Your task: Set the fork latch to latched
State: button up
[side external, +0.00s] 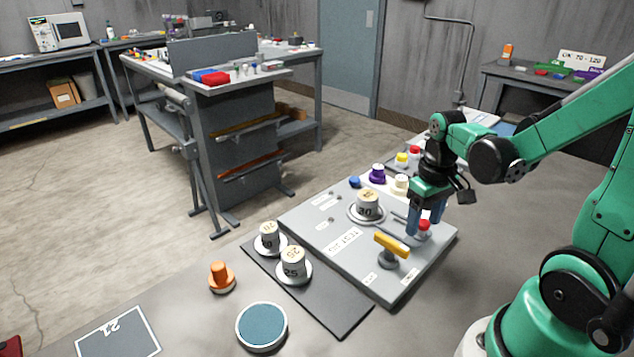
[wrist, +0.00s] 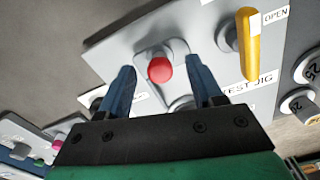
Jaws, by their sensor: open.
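My gripper (side external: 425,222) is open above the right side of the grey test jig board (side external: 322,254). Its two blue fingers stand on either side of a red knob (side external: 424,226), with gaps visible in the wrist view between the fingers (wrist: 162,72) and the knob (wrist: 160,69). The knob sits on a grey rounded plate (wrist: 147,54). A yellow lever (side external: 392,245) on a grey round base stands beside it; in the wrist view the lever (wrist: 249,44) lies near a label reading OPEN. No readable label names the fork latch, and the knob's lower part is partly hidden.
A weight marked 30 (side external: 367,203) stands on the board. Two more weights (side external: 293,267) stand on a dark mat (side external: 330,316). An orange knob (side external: 221,277) and a round teal pad (side external: 262,326) lie left of the mat.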

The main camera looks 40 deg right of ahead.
jog(key=shift+f, duration=0.65)
grip_shut()
dwell(1.1)
